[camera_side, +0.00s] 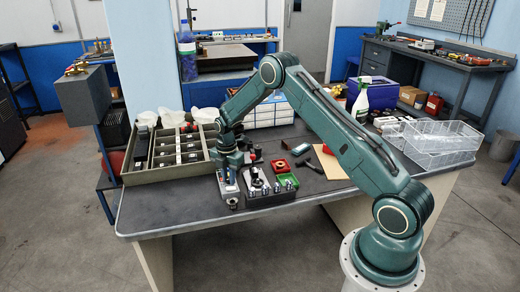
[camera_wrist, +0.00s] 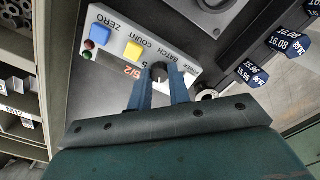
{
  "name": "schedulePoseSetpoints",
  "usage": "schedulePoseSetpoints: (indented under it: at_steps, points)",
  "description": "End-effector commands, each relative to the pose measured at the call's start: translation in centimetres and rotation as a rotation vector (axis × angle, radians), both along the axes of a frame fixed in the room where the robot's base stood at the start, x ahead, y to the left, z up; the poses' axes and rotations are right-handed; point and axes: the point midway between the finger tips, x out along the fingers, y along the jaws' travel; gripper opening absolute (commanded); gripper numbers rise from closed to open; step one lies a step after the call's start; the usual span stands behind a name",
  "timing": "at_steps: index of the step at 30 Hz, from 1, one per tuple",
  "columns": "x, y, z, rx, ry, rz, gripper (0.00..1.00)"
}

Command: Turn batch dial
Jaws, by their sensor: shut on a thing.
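The batch dial (camera_wrist: 159,72) is a small dark knob on a light grey control panel (camera_wrist: 112,45), beside the printed word BATCH. My gripper (camera_wrist: 160,86) has its two blue fingers shut on the dial, one on each side. The same panel carries a blue button (camera_wrist: 100,33), a yellow button (camera_wrist: 133,51) and a small red button. In the side view my gripper (camera_side: 228,172) points down over the panel (camera_side: 229,192) at the front of the bench. The dial itself is hidden there behind the gripper.
A divided tray (camera_side: 140,177) stands left of the gripper. A dark block with metal cylinders (camera_side: 264,196) sits close to the panel's right. Blue labelled tags (camera_wrist: 285,40) show at right in the wrist view. A clear bin (camera_side: 440,150) stands at the bench's right.

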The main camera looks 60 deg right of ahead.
Motion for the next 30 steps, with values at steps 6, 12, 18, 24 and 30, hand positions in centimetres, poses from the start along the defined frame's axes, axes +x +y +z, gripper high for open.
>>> schedulePoseSetpoints:
  at_steps: [6,12,18,24,30]
  points:
    - [0.06,-0.03,0.06,0.0,-0.001,-0.203,0.0]
    - [0.08,-0.04,0.07,0.0,-0.001,-0.393,0.0]
    - [0.1,-0.06,0.08,0.0,-0.001,-0.583,0.0]
    - [0.12,-0.08,0.08,0.0,-0.001,-0.761,0.0]
    - [0.13,-0.1,0.09,0.0,-0.001,-0.9,0.0]
